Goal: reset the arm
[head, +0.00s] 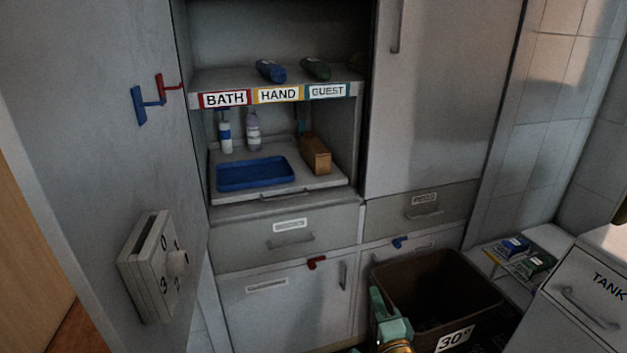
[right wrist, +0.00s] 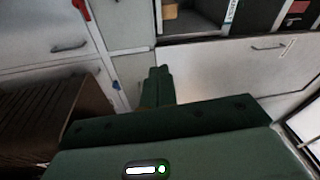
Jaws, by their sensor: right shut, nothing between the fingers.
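My right gripper (head: 388,318) is at the bottom of the head view, just left of the brown bin marked 30° (head: 437,285). In the right wrist view its two green fingers (right wrist: 160,72) lie together, shut with nothing between them. It is in front of the lower cabinet doors, apart from the handles. My left gripper does not show in the head view.
An open cabinet holds a shelf labelled BATH, HAND, GUEST (head: 278,95). Below it are a blue tray (head: 255,174), bottles and a brown box (head: 316,155). An open door with a dial (head: 160,265) stands left.

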